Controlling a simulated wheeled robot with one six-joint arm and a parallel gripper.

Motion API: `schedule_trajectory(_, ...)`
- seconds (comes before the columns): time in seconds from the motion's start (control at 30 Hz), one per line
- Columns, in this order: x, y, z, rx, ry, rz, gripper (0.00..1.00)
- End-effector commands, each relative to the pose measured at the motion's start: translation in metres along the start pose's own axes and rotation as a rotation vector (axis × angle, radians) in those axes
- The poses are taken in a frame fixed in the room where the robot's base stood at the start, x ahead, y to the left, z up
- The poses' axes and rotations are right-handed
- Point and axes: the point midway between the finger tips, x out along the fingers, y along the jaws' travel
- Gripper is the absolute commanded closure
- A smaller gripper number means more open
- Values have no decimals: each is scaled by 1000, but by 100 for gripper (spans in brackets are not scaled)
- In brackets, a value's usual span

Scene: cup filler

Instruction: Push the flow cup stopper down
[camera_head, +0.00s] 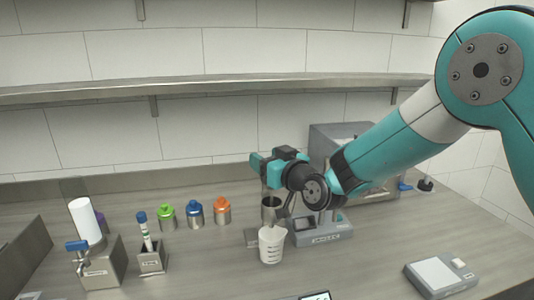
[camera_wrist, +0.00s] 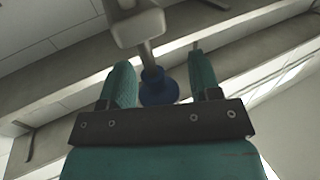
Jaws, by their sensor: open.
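The flow cup (camera_head: 271,204) is a dark metal cup held above a white measuring cup (camera_head: 271,247) in the head view. My gripper (camera_head: 262,168) is just above the flow cup, its teal fingers pointing left. In the wrist view my gripper (camera_wrist: 160,82) is open, with a finger on each side of a blue round piece (camera_wrist: 158,88) on a grey rod. This looks like the stopper, but I cannot tell for sure. Gaps show between it and both fingers. The stopper is not clear in the head view, where my gripper covers that spot.
A grey machine (camera_head: 335,142) and a small grey device (camera_head: 322,234) stand beside the cups. Bottles with green (camera_head: 166,211), blue (camera_head: 195,208) and orange (camera_head: 222,204) caps stand to the left. A scale (camera_head: 440,275) lies at the front right. A shelf (camera_head: 210,88) runs above.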

Motion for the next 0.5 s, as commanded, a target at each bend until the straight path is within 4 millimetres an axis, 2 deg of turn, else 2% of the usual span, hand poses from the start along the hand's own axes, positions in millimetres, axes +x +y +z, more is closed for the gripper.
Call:
schedule_trajectory(0.27,1,0,0,0,-1,0,43)
schedule_trajectory(0.5,1,0,0,0,-1,0,98)
